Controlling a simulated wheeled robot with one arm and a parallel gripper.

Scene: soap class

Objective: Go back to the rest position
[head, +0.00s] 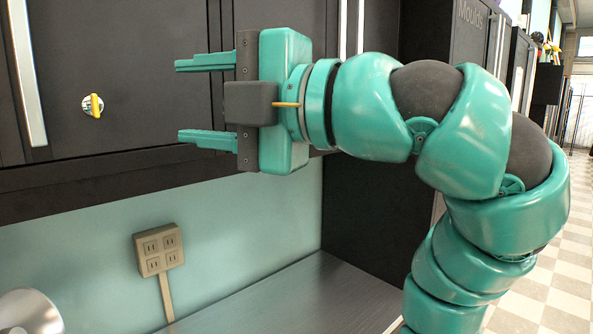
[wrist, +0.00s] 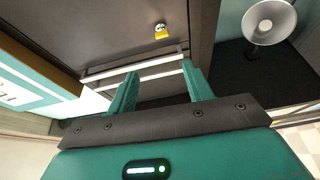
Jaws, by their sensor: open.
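My gripper (head: 190,102) is teal with a dark palm, and its two fingers are wide apart with nothing between them. In the head view it is held level in front of the dark upper cabinet (head: 130,60), its fingers pointing left. In the wrist view the open fingers of my gripper (wrist: 160,92) point toward the cabinet doors and their light bar handles. My arm bends from the gripper to the right and down.
Below the cabinet is a grey counter (head: 290,300) whose visible part is bare. An outlet box (head: 158,248) is on the teal wall. A pale round lamp or dish (head: 28,312) stands at lower left. A tall dark cabinet (head: 470,40) and tiled floor (head: 560,290) lie to the right.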

